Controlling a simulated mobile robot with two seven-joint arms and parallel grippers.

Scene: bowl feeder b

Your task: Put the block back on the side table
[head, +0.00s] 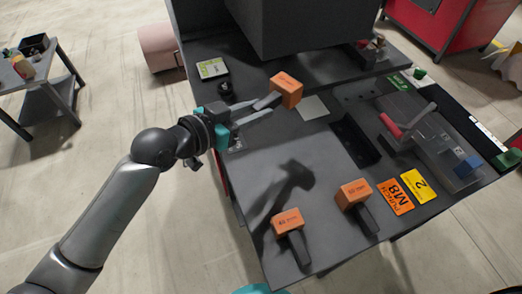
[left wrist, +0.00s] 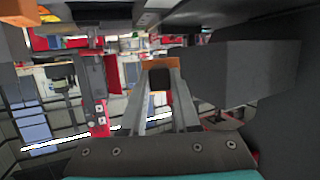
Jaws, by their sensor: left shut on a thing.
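An orange block (head: 287,90) with dark print is held at the tips of my left gripper (head: 268,102), above the dark work table (head: 250,165). My left gripper is shut on it, and the block is clear of the tabletop. In the left wrist view, the fingers (left wrist: 160,95) converge on an orange edge of the block (left wrist: 160,63) with a dark patch between them. A small side table (head: 62,95) with a lower shelf stands at the far left, well away from the gripper. My right gripper is not in view.
Two similar orange blocks with dark handle-like parts, one at the front (head: 288,222) and one to its right (head: 355,193), lie on the work table. Orange (head: 396,197) and yellow (head: 418,186) cards lie beside them. A large dark housing (head: 305,25) stands behind. Items sit on the side table.

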